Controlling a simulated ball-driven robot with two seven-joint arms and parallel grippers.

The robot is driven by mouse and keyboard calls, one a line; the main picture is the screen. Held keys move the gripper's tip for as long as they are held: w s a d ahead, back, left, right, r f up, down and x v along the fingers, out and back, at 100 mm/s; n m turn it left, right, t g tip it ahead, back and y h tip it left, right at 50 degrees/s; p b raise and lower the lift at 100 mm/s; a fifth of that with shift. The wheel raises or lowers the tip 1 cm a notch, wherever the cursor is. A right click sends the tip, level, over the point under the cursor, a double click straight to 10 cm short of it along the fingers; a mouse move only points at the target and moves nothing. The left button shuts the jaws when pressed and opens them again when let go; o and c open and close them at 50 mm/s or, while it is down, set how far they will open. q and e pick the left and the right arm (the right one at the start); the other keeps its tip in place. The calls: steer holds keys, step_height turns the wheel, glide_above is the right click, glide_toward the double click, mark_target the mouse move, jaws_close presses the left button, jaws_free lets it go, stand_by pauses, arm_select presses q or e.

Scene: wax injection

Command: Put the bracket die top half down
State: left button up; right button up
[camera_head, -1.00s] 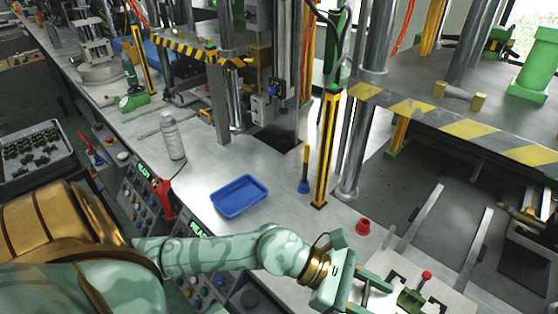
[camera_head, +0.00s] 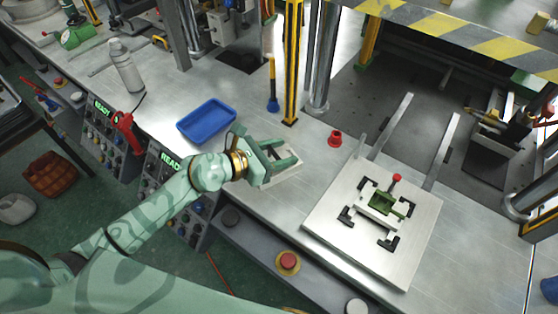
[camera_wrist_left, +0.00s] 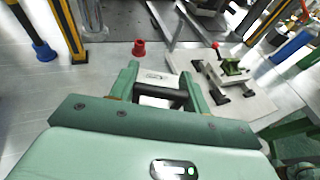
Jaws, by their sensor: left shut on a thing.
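My left gripper (camera_head: 285,162) is shut on a pale grey block, the bracket die top half (camera_head: 286,176), over the bench left of the fixture plate. In the left wrist view the die top half (camera_wrist_left: 157,77) sits between the two green fingers, with a small mark on its upper face. It is low at the bench; I cannot tell whether it touches. The lower die (camera_head: 372,208), with a green piece (camera_head: 390,204) and a red knob (camera_head: 397,178), sits between black corner stops on the square plate (camera_head: 345,180). My right gripper is not in view.
A blue tray (camera_head: 207,120) lies behind and left of the gripper. A red cup-like piece (camera_head: 335,139) stands between the gripper and two metal rails. A yellow-black post (camera_head: 291,65) rises behind. The bench edge with buttons (camera_head: 288,261) is in front.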

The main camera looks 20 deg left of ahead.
mark_target(282, 148)
arm_select(q)
steer(key=w+f+b, duration=0.2)
steer(key=w+f, duration=0.1)
steer(key=w+a+f+b, duration=0.1)
steer(key=w+f+b, duration=0.1)
steer(key=shift+w+a+f, duration=0.15)
steer(key=shift+w+f, duration=0.25)
steer(key=f+b, duration=0.1)
steer(key=f, duration=0.1)
steer(key=f+b, duration=0.1)
steer(key=f, duration=0.1)
steer(key=shift+w+a+b, duration=0.1)
steer(key=shift+w+b, duration=0.3)
steer(key=shift+r, duration=0.1)
steer(key=o, duration=1.1)
steer(key=shift+s+f, duration=0.1)
steer(key=shift+f, duration=0.15)
steer(key=shift+c, duration=0.2)
steer(key=o, duration=0.4)
steer(key=shift+r, duration=0.1)
